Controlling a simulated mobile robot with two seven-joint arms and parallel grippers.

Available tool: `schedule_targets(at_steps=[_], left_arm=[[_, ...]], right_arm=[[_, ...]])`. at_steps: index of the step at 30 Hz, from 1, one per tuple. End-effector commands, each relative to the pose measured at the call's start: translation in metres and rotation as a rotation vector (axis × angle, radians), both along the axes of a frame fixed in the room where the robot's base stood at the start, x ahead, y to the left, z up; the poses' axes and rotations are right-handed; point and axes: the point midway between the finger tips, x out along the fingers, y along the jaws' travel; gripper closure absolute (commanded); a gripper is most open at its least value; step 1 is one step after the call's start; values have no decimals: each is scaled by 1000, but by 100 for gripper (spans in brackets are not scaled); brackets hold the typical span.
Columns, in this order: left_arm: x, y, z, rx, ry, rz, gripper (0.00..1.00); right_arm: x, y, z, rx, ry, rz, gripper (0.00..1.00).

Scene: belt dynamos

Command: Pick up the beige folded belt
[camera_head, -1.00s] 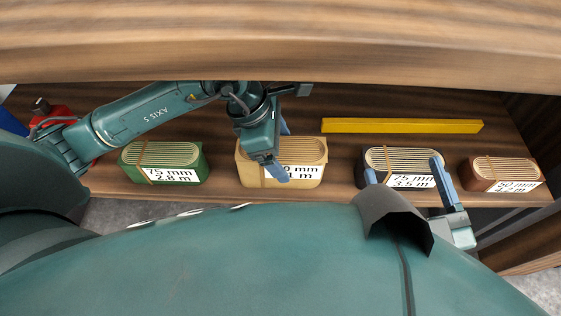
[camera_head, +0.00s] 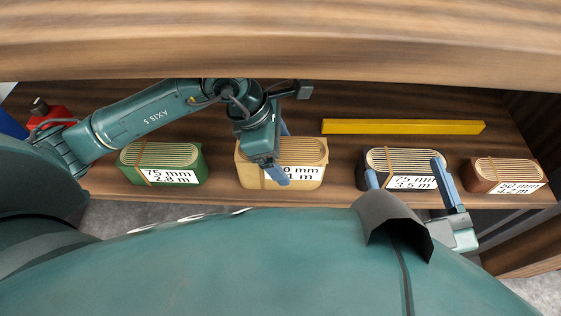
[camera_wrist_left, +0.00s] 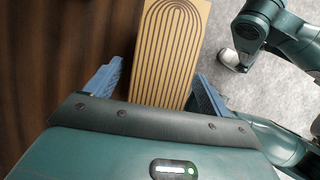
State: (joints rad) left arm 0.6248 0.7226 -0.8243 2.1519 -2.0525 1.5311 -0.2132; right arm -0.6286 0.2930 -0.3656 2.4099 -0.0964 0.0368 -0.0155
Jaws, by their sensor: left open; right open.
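The beige folded belt (camera_head: 303,152) lies on the wooden shelf in the head view, with a band around it and a white label on its front, partly hidden by my left gripper. My left gripper (camera_head: 281,155) is open above it. In the left wrist view the belt (camera_wrist_left: 172,45) lies between the two blue fingers of the left gripper (camera_wrist_left: 158,88), with a gap on the left side. Whether a finger touches it I cannot tell. My right gripper (camera_head: 408,178) is open, its blue fingers in front of the black belt's two ends.
A green belt (camera_head: 160,157) lies to the left, a black belt (camera_head: 400,160) and a brown belt (camera_head: 505,172) to the right. A yellow bar (camera_head: 403,127) lies behind. A wooden board (camera_head: 280,50) overhangs the shelf. A red object (camera_head: 50,115) stands at far left.

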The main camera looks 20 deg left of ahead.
Motion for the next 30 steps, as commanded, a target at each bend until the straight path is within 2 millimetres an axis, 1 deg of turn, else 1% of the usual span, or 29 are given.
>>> schedule_targets(at_steps=[4, 5, 30], left_arm=[[0, 0, 0, 0, 0, 0, 18], [0, 0, 0, 0, 0, 0, 20], [0, 0, 0, 0, 0, 0, 89]], right_arm=[[0, 0, 0, -1, 0, 0, 20], [0, 0, 0, -1, 0, 0, 20], [0, 0, 0, -1, 0, 0, 20]])
